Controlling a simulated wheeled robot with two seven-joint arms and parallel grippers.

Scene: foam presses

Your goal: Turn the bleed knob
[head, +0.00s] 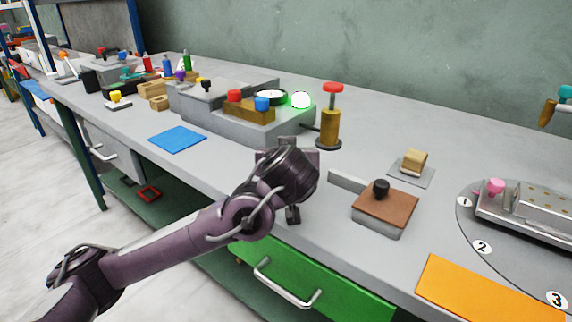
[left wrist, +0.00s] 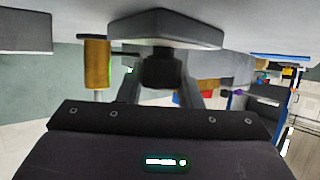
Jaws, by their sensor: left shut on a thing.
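In the left wrist view, which is upside down, my left gripper (left wrist: 160,82) is shut on a dark knob (left wrist: 162,70), with one finger on each side. The knob joins a grey, flat-faced base (left wrist: 165,28) against the bench. I cannot read any label, but this is the knob at my fingers. In the head view my left wrist covers the knob and the fingertips, so the knob's angle cannot be told. My right gripper is not in view.
A brass post (head: 330,128) with a red cap stands just right of my left wrist. Behind is a grey unit with a lit green lamp (head: 301,99) and a gauge (head: 270,97). A brown-topped block (head: 395,212) with a black knob sits to the right. A blue mat (head: 177,139) lies left.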

